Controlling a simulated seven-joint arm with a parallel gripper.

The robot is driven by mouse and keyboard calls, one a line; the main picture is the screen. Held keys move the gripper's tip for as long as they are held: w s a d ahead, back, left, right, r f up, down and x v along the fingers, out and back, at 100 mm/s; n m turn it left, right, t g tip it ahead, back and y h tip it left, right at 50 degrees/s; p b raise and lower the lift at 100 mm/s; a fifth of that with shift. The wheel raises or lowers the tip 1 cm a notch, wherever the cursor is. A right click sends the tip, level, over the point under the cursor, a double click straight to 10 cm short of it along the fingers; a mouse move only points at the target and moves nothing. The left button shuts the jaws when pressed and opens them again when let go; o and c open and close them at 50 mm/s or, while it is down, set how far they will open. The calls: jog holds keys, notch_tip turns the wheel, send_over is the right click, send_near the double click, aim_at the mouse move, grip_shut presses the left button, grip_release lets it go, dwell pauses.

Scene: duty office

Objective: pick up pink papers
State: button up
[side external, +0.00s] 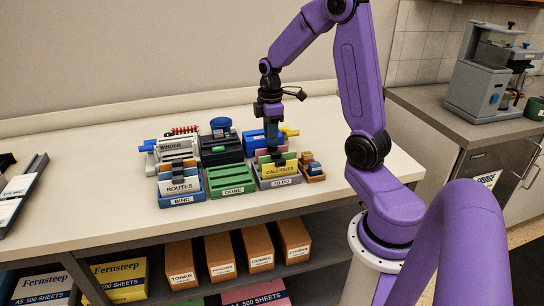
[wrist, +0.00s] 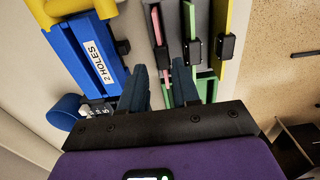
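My gripper (side external: 272,146) points down over the grey tray labelled TO DO (side external: 279,182). A yellow bundle marked CALL-OUTS (side external: 281,170) stands at the tray's front, with other coloured papers behind it. In the wrist view, my two dark fingers (wrist: 164,88) are apart. A thin pink paper edge (wrist: 156,24) with a black clip (wrist: 162,56) lies in line with the gap between them. A green edge (wrist: 188,16) and a yellow edge (wrist: 226,22), also clipped, are to its right. Whether the fingertips flank the pink papers in depth is unclear.
A blue hole punch (wrist: 88,50) labelled 2 HOLES stands close by. Left of TO DO are a green DONE tray (side external: 233,190) and a blue BIND tray (side external: 181,200) with ROUTES papers (side external: 180,186). A small orange-and-blue item (side external: 314,170) sits right.

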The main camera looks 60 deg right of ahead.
aim_at(272, 150)
jog(key=shift+s+f, duration=0.2)
jog(key=shift+f, duration=3)
grip_shut()
